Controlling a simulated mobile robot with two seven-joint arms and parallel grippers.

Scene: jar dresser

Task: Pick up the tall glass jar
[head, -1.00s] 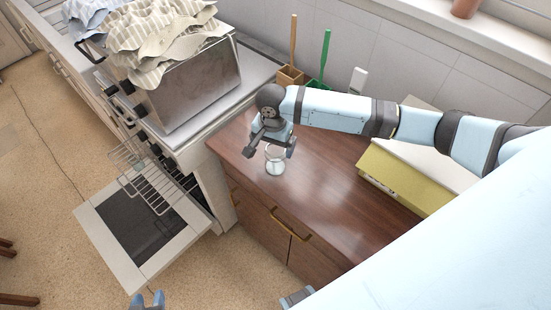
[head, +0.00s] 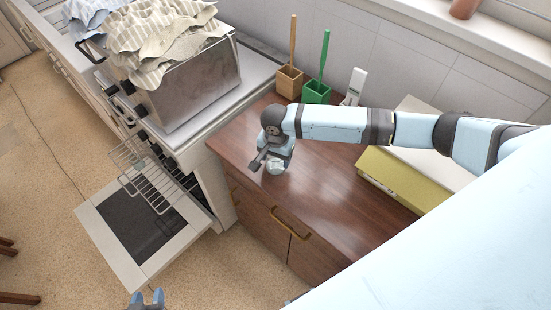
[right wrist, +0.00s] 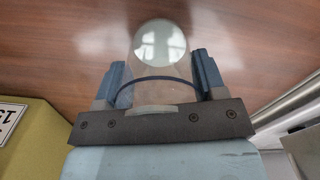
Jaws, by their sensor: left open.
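The tall glass jar (head: 275,168) is clear and stands on the brown wooden counter, partly hidden by my right gripper (head: 268,160). In the right wrist view the jar (right wrist: 160,48) lies between the two blue fingers of the right gripper (right wrist: 164,72), its round end against the wood. The fingers are apart with the jar between them; I cannot tell whether they press on the glass. My left gripper (head: 147,297) is low at the bottom edge of the head view, away from the counter, with its fingertips apart and nothing visible between them.
A yellow-green box (head: 405,180) stands on the counter to the right. A wooden holder (head: 289,82) and a green holder (head: 316,93) stand at the back. The oven door (head: 140,232) hangs open at left. The front of the counter (head: 325,225) is clear.

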